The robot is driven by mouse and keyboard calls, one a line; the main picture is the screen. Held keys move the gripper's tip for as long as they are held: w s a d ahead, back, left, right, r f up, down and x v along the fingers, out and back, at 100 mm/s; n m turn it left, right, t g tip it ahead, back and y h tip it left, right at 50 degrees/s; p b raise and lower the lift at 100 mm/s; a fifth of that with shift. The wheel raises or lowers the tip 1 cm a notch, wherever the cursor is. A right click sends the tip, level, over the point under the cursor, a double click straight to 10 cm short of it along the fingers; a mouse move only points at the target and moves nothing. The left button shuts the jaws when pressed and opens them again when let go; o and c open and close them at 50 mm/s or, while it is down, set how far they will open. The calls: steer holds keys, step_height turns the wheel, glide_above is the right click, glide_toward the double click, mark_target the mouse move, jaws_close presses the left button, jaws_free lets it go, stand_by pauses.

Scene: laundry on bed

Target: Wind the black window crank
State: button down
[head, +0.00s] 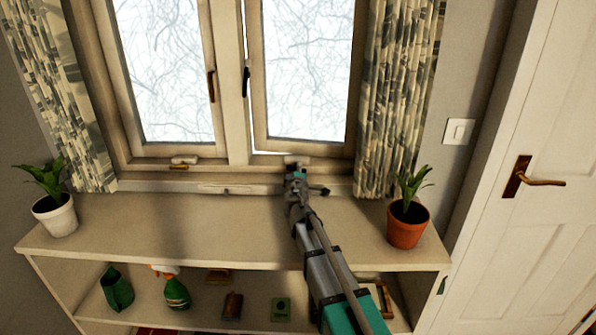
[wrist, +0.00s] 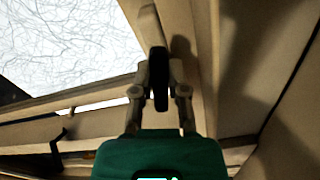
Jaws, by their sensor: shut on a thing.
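My gripper (head: 297,172) is at the window sill, below the right window sash (head: 303,75). In the wrist view my gripper (wrist: 158,80) has its two fingers shut on a black upright piece, the black window crank (wrist: 158,72).
A brown crank (head: 178,167) sits under the left sash. A white-potted plant (head: 55,216) and a terracotta-potted plant (head: 407,226) stand on the shelf top (head: 200,225) at either side. The right curtain (head: 392,100) hangs close to my gripper. The shelf top's middle is clear.

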steer(key=shift+f+m, duration=0.1)
steer(key=shift+m, duration=1.3)
steer(key=c, duration=0.6)
jaws_free()
steer(key=shift+c, duration=0.2)
steer(key=shift+s, duration=0.1)
steer(key=s, duration=1.1)
steer(key=shift+s, duration=0.4)
